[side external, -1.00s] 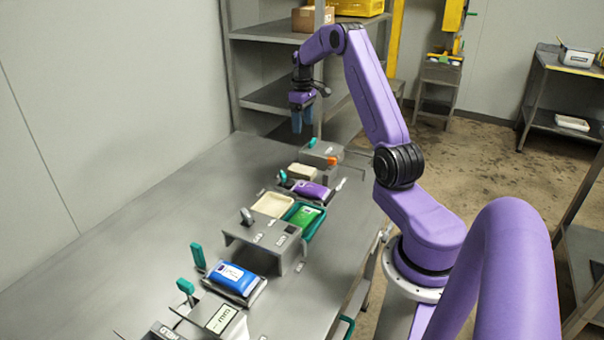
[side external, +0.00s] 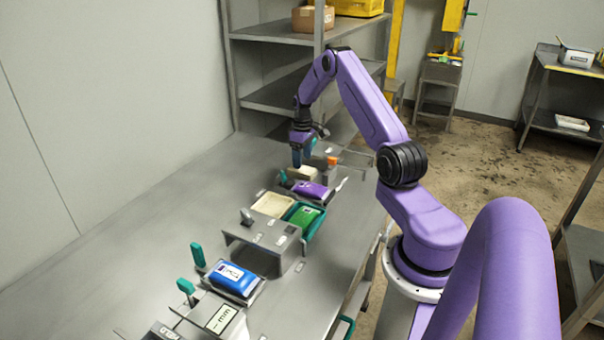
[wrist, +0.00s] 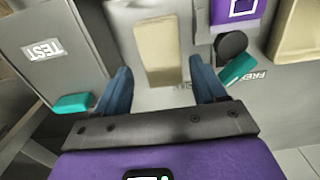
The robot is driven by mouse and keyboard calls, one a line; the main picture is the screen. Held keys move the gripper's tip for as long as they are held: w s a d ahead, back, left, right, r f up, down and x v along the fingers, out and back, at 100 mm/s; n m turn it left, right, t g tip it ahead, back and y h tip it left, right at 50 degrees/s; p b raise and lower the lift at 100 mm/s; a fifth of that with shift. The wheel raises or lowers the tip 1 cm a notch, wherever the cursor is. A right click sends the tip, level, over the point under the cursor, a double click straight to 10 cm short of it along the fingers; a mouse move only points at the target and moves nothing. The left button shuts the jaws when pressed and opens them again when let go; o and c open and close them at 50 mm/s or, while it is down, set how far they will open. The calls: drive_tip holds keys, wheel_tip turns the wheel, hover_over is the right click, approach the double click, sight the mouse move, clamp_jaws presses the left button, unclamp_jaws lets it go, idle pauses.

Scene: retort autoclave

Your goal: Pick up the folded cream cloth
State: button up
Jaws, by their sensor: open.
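The folded cream cloth (side external: 301,173) lies on the far part of the steel table, between the purple pouch and the grey box with an orange part. In the wrist view the cloth (wrist: 159,50) is a pale beige block ahead of and between my two blue fingers. My gripper (side external: 302,160) is open and empty, pointing down just above the cloth in the side view. I see no contact.
In the wrist view, a grey TEST box (wrist: 50,45) stands left; a black knob (wrist: 230,46) and teal handle (wrist: 240,68) stand close right.

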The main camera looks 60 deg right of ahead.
sight(302, 172)
drive_tip(key=shift+a+f, duration=0.1)
drive_tip(key=shift+f, duration=1.9)
drive_tip(key=shift+c, duration=0.3)
drive_tip(key=c, duration=0.8)
drive_tip(key=shift+o, duration=0.2)
drive_tip(key=shift+r, duration=0.15)
